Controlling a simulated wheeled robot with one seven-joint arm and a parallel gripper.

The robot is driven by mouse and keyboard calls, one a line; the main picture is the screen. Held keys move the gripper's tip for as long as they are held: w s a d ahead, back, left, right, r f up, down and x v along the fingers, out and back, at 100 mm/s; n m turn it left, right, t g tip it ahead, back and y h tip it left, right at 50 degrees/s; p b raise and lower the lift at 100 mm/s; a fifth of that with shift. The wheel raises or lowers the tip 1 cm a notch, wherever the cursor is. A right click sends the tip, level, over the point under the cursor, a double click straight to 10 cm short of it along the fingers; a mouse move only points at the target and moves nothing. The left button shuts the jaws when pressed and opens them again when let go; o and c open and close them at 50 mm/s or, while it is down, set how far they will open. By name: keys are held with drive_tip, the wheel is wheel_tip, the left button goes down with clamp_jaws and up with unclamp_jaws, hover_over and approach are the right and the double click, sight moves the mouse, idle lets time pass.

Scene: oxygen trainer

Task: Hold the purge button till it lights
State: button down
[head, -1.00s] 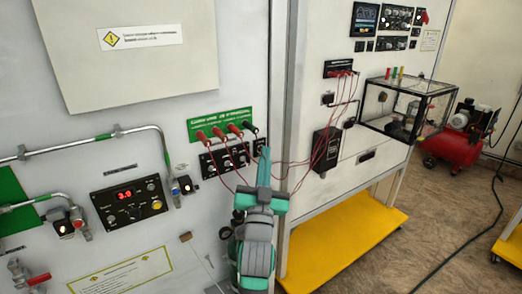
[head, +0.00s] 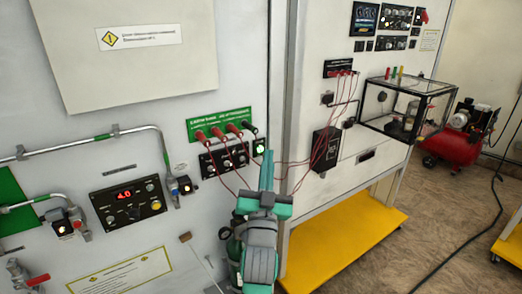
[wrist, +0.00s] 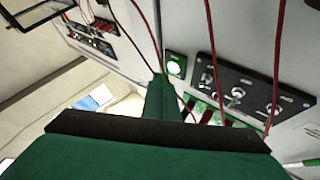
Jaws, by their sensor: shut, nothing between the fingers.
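The small square button (head: 260,147), which I take to be the purge button, glows green-white at the right end of the row of switches, under the green label strip. It is also lit in the wrist view (wrist: 176,65). My gripper (head: 267,158) is shut and empty, its teal fingers pointing at the panel just below and right of the button. In the wrist view the fingertips (wrist: 160,80) are beside the lit button, which is fully visible. I cannot tell how far they are from the panel face.
Red leads (head: 234,162) hang from the sockets and cross close to my gripper. The control box display (head: 124,195) reads about 4.0. A yellow plinth (head: 345,240) stands below the right-hand cabinet.

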drive_tip(key=shift+s+d, duration=0.75)
drive_tip(key=shift+s, duration=0.35)
drive_tip(key=shift+s+d, duration=0.7)
drive_tip(key=shift+s, duration=0.35)
drive_tip(key=s+f+n+g, duration=0.1)
drive_tip(key=s+f, duration=0.5)
drive_tip(key=f, duration=0.3)
drive_tip(key=s+d+f+n+g+y, duration=0.15)
drive_tip(key=s+f, duration=0.35)
drive_tip(key=f, duration=0.5)
drive_tip(key=s+f+n+g, duration=0.1)
drive_tip(key=s+f, duration=0.5)
drive_tip(key=f, duration=0.3)
drive_tip(key=s+a+f+g, duration=0.1)
drive_tip(key=s+f, duration=0.4)
drive_tip(key=s, duration=0.9)
drive_tip(key=s+a+f+g, duration=0.1)
drive_tip(key=s+f+g, duration=0.2)
drive_tip(key=s, duration=1.1)
drive_tip(key=shift+s+f+g+h, duration=0.3)
drive_tip(key=shift+f+g+h, duration=0.05)
drive_tip(key=shift+f, duration=0.65)
